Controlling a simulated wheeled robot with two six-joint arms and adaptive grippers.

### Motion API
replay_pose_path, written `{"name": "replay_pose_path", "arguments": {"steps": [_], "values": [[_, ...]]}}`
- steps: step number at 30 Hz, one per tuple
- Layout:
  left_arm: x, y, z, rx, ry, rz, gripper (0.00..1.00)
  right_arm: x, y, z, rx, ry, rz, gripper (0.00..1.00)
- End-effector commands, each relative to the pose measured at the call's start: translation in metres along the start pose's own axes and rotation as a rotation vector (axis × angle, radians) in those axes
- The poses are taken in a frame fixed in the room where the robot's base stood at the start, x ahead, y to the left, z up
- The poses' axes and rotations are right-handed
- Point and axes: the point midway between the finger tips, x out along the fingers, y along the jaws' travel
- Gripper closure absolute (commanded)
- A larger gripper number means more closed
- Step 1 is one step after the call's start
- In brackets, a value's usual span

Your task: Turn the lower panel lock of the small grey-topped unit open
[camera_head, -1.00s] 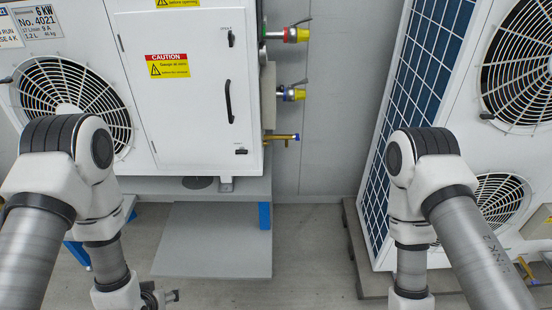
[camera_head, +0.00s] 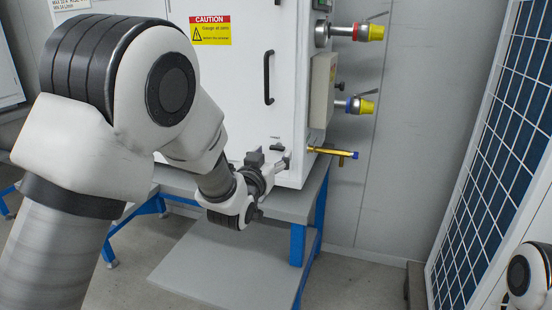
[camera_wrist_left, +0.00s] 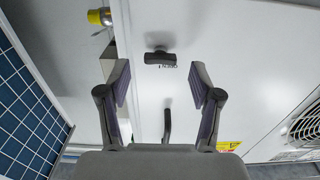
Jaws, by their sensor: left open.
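The lower panel lock (camera_wrist_left: 159,57) is a small black knob on the white door. In the left wrist view it lies just beyond and between my fingertips, its bar crosswise in the picture, with a small label beside it. In the head view the lock (camera_head: 276,148) shows as a small dark spot above my gripper at the door's lower right. My left gripper (camera_wrist_left: 159,66) is open and empty, facing the door; it also shows in the head view (camera_head: 270,161). I cannot tell whether it touches the lock. The unit's top is out of view. My right gripper is out of view.
A black door handle (camera_head: 268,77) is above the lock. Yellow-capped valves (camera_head: 368,32) and a brass pipe (camera_head: 330,151) stick out at the unit's right side. The unit stands on a grey bench (camera_head: 290,207) with blue legs. A blue-grid coil panel (camera_head: 500,150) stands at right.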

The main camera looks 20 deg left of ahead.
Motion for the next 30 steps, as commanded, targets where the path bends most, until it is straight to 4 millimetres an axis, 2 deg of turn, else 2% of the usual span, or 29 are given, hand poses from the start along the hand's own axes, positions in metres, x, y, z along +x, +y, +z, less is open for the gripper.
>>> {"name": "replay_pose_path", "arguments": {"steps": [4, 12, 17, 18, 30], "values": [[0.019, 0.0, 0.001, 0.0, 0.001, 0.0, 0.35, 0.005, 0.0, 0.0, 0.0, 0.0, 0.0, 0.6], [0.023, 0.0, 0.001, 0.0, -0.002, 0.0, 0.35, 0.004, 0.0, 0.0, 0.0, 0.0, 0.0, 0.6], [0.023, 0.0, 0.001, 0.0, -0.002, 0.0, 0.92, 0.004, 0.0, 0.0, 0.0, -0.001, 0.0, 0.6], [0.023, 0.0, 0.001, 0.0, -0.002, 0.0, 0.95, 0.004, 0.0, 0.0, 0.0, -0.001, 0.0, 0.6], [0.023, 0.0, 0.0, -0.038, -0.001, 0.0, 0.95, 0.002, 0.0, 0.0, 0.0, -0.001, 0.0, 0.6]]}}
